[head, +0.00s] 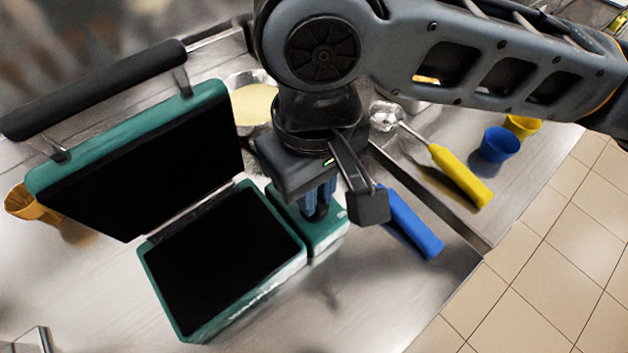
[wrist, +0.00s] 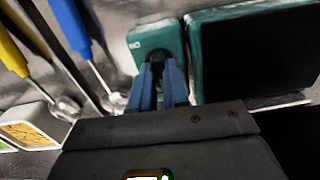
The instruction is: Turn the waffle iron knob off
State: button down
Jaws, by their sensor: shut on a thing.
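The green waffle iron (head: 222,328) stands on the steel counter with its lid raised and its dark plates showing. A small green control box (head: 322,236) is joined to its right side. My gripper (head: 318,214) points down onto the top of this box. Its blue fingers are close together on the box, and they also show in the wrist view (wrist: 158,66), where the box (wrist: 155,36) bears a small white mark. The fingers are shut on the knob, which they hide almost wholly. I cannot tell which way the knob is turned.
A blue-handled scoop (head: 412,225) lies just right of the box. A yellow-handled scoop (head: 462,178) and a blue cup (head: 497,146) are farther right. A bowl of batter (head: 255,103) stands behind, and an orange cup (head: 28,204) at left. The front counter is clear.

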jog(key=shift+n, duration=0.4)
jog(key=c, duration=1.1)
grip_release()
jog(key=shift+r, duration=3.9)
